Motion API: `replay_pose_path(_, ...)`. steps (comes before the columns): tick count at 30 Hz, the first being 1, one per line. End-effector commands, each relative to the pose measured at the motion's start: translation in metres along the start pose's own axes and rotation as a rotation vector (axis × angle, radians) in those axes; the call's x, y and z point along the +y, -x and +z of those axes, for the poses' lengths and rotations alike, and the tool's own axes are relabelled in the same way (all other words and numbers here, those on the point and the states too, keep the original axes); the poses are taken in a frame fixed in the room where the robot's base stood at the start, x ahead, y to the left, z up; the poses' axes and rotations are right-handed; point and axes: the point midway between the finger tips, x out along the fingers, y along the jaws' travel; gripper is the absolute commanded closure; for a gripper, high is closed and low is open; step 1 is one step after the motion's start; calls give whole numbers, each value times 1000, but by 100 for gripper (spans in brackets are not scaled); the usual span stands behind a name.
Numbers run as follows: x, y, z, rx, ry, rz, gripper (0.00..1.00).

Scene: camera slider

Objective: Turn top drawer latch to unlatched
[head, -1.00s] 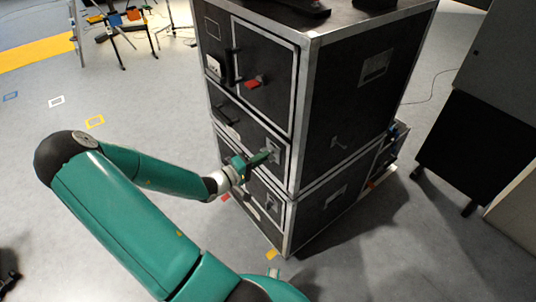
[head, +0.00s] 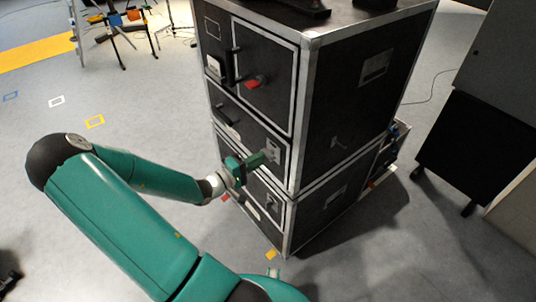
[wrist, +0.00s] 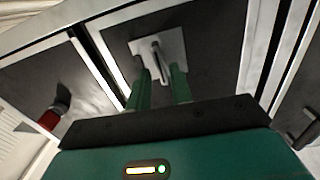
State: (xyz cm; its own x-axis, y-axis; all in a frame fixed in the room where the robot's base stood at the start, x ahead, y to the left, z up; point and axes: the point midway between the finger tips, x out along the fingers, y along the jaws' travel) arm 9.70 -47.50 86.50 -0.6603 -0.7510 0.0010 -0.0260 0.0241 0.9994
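The top drawer latch (head: 273,148) is a small lever on a pale plate at the right end of the drawer front. In the wrist view the latch lever (wrist: 158,57) is dark and slim, and runs lengthwise down its light square plate (wrist: 176,45). My gripper (head: 266,157) reaches the drawer front just at the latch. In the wrist view my gripper (wrist: 161,80) has its two green fingers apart, with the lever's near end between or just ahead of them. I cannot tell whether a finger touches the lever. In the head view the fingers partly cover the latch.
A red latch (head: 253,83) sits on the door above and also shows in the wrist view (wrist: 50,118). A black drawer handle (head: 223,115) is left of the latch. Another latch (head: 271,204) is on the drawer below. Open floor (head: 120,240) lies left of the cabinet.

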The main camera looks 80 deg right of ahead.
Motion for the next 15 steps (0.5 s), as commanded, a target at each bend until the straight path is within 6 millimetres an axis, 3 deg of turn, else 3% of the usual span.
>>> replay_pose_path(15, 0, 47, 0, 2, -2, -2, 78)
